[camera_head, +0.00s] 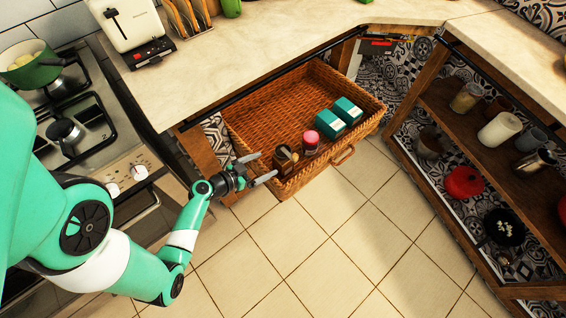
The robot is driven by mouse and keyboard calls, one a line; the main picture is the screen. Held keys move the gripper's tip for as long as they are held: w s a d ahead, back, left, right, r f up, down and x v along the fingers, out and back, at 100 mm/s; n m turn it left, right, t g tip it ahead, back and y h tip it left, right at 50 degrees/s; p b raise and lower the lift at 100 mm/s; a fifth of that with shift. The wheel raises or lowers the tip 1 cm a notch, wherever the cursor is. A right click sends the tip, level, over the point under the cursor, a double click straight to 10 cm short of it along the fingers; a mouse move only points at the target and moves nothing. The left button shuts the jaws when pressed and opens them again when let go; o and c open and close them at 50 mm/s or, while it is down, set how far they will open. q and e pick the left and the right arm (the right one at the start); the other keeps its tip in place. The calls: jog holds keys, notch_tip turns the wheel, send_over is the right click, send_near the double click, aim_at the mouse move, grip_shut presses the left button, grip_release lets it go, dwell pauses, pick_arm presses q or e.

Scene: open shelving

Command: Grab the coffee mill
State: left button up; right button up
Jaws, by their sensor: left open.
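A small brown object with a dark top, which looks like the coffee mill (286,158), stands at the near left end of the wicker basket drawer (262,110). My left gripper (268,167) is open at the basket's left rim. Its two fingers point right toward the mill, one on the far side and one on the near side. I see nothing between the fingers. I cannot tell whether a fingertip touches the mill. The mill's lower part is hidden by the basket wall. My right gripper is not in view.
A pink-topped jar (310,142) stands close to the right of the mill. Two teal boxes (339,117) sit farther right in the basket. The countertop (260,50) overhangs the back. A stove (75,125) is left; open shelves (470,130) are right. The tiled floor in front is clear.

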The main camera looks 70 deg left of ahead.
aim_at(278, 158)
pick_arm(q)
jog(key=x, duration=0.4)
jog(key=shift+w+a+b, duration=0.1)
jog(key=shift+w+b, duration=0.2)
jog(key=shift+b, duration=0.05)
jog(key=x, duration=0.1)
jog(key=b+x, duration=0.1)
jog(key=x, duration=0.3)
jog(key=shift+w+d+f+b, duration=0.1)
jog(key=shift+d+f+b, duration=0.1)
jog(key=shift+f+b, duration=0.15)
jog(key=shift+c, duration=0.3)
jog(key=shift+r, duration=0.1)
grip_shut()
